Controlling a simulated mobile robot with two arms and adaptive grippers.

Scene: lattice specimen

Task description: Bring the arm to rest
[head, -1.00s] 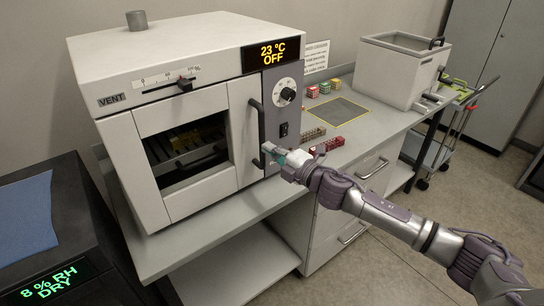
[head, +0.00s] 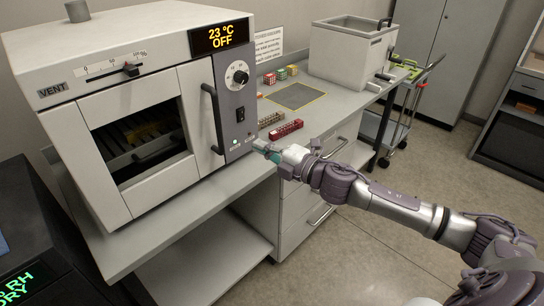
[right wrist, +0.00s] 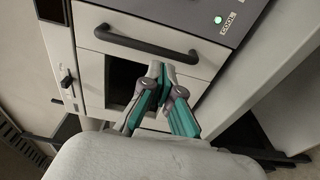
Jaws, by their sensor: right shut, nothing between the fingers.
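My right arm reaches in from the lower right of the head view. Its gripper (head: 264,150) is shut and empty, in front of the lower right corner of the oven (head: 110,95). In the right wrist view the teal-sided fingers (right wrist: 157,72) are together, with the oven's black door handle (right wrist: 148,42) beyond them. That handle also shows in the head view (head: 212,118), to the left of the gripper and apart from it. The oven door is shut, and its display (head: 220,36) reads 23 °C OFF. My left gripper is not in view.
The bench (head: 310,112) carries a yellow-edged dark mat (head: 296,95), red and green blocks, a red rack (head: 286,129) and a grey bath (head: 350,60). A cart (head: 385,125) stands beyond. A dark dry cabinet (head: 45,230) is at lower left. Open floor lies at right.

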